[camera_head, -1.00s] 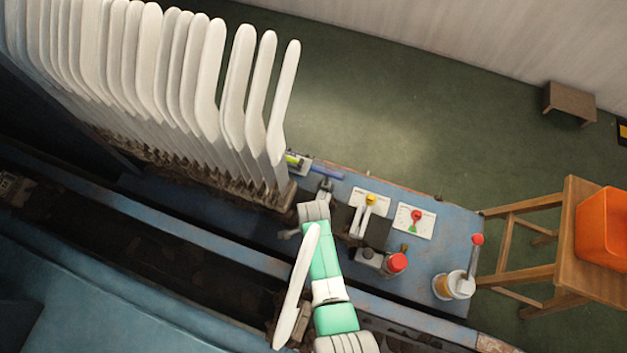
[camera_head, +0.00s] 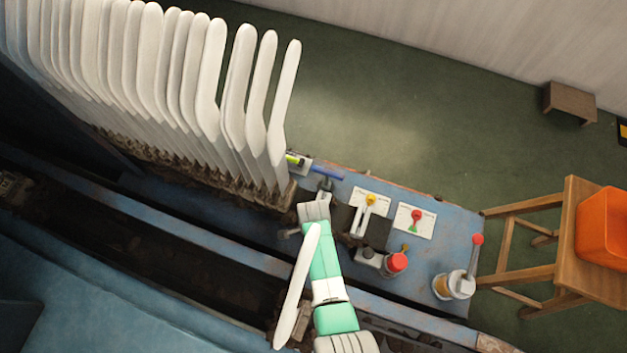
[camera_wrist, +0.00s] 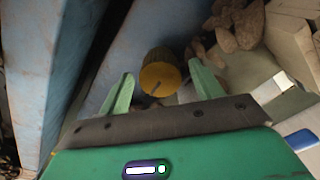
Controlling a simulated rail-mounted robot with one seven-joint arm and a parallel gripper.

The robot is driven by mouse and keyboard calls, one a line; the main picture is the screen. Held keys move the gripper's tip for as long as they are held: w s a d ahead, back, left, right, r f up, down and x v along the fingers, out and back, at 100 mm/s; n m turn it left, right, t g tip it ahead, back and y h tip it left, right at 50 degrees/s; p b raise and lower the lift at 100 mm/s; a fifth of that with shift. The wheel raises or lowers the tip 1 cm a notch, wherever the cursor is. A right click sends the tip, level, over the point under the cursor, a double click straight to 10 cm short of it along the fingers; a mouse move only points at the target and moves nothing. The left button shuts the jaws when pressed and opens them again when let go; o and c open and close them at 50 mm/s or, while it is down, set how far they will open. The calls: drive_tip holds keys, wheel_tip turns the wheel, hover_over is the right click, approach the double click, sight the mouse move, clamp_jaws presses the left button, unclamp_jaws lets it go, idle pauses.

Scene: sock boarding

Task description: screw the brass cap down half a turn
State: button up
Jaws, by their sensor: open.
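The brass cap (camera_wrist: 160,75) is a round yellow-brown cap with a ribbed side and a dark line on its face. It sits between the two pale green fingers of my gripper (camera_wrist: 161,90) in the wrist view. The fingers are open, with a visible gap on each side of the cap. I cannot tell how far the cap reaches in depth between the fingertips. In the head view my green and white arm reaches over the machine's edge, and I cannot make out the cap or the fingertips there.
A row of white sock boards (camera_head: 283,95) stands close to the left of my arm. An orange bin (camera_head: 603,230) sits farther right.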

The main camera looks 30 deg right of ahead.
wheel_tip(320, 180, up, 8)
drive_tip(key=p, duration=0.8)
drive_tip(key=shift+r, duration=0.1)
